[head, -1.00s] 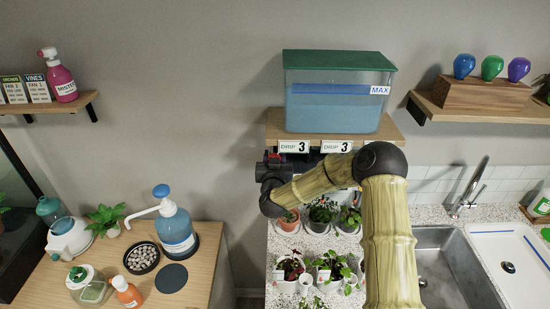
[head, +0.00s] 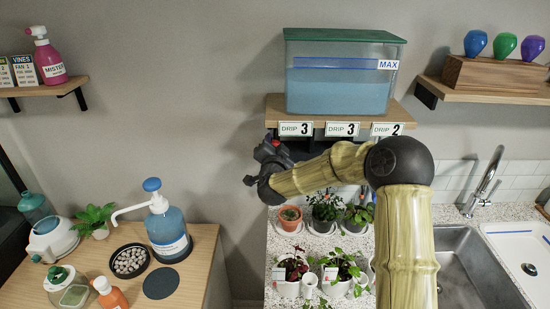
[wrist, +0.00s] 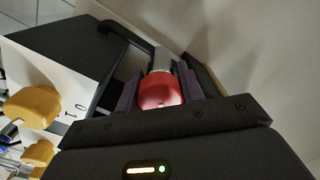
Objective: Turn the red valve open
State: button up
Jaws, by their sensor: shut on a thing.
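The red valve (wrist: 160,92) is a rounded red knob between the two dark purple fingers of my gripper (wrist: 158,82) in the wrist view. The fingers are shut on it, one on each side. A pale grey stem shows just behind the knob. In the head view my gripper (head: 270,152) is at the left end of the shelf, below the clear tank, and a small red spot shows at it. The gripper hides most of the valve there.
A tank of blue water (head: 340,85) stands on the wooden shelf (head: 271,108) above drip labels. Yellow knobs (wrist: 33,107) and a white plate marked 1 and 0 (wrist: 60,82) are beside the gripper. Potted plants (head: 325,212) stand below my arm.

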jog(key=m+b, duration=0.3)
jog(key=b, duration=0.2)
jog(key=m+b, duration=0.2)
jog(key=shift+f+m+b, duration=0.3)
jog(key=shift+f, duration=0.05)
jog(key=m+b, duration=0.2)
jog(key=b, duration=0.1)
jog(key=shift+r, duration=0.1)
jog(key=shift+r+m+b, duration=0.15)
jog(key=shift+m+b, duration=0.65)
jog(key=shift+m, duration=0.2)
jog(key=o, duration=1)
jog(key=shift+r, duration=0.1)
jog(key=s+b, duration=0.3)
jog(key=s, duration=1.4)
jog(key=shift+s+d+b, duration=0.1)
jog(key=shift+s+b, duration=0.1)
jog(key=shift+b, duration=0.1)
